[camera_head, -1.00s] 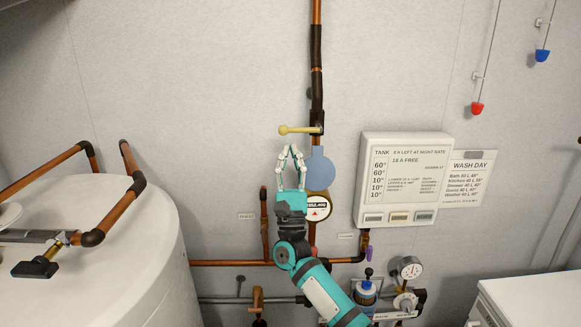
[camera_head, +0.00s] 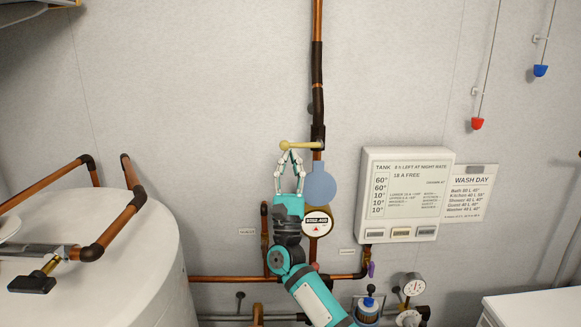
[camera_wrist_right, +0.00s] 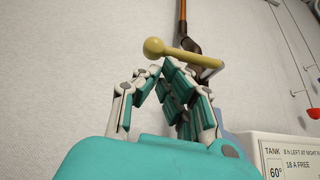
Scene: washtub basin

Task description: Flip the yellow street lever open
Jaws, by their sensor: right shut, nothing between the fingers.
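The yellow lever (camera_head: 301,145) has a round knob at its left end and joins the dark fitting on the vertical pipe at its right end. It lies roughly level, crosswise to the pipe. My right gripper (camera_head: 290,153) points up just under the lever, left of the pipe, with its fingertips together and nothing held. In the right wrist view the lever (camera_wrist_right: 184,54) passes just above the fingertips (camera_wrist_right: 163,70). I cannot tell whether they touch it. My left gripper is not in view.
The copper pipe (camera_head: 317,20) runs up the wall. A blue-grey disc (camera_head: 320,187) and a round dial (camera_head: 317,224) are close right of my gripper. A white tank panel (camera_head: 402,195) hangs further right. A white tank (camera_head: 110,245) with copper pipes stands left. The wall left of the lever is clear.

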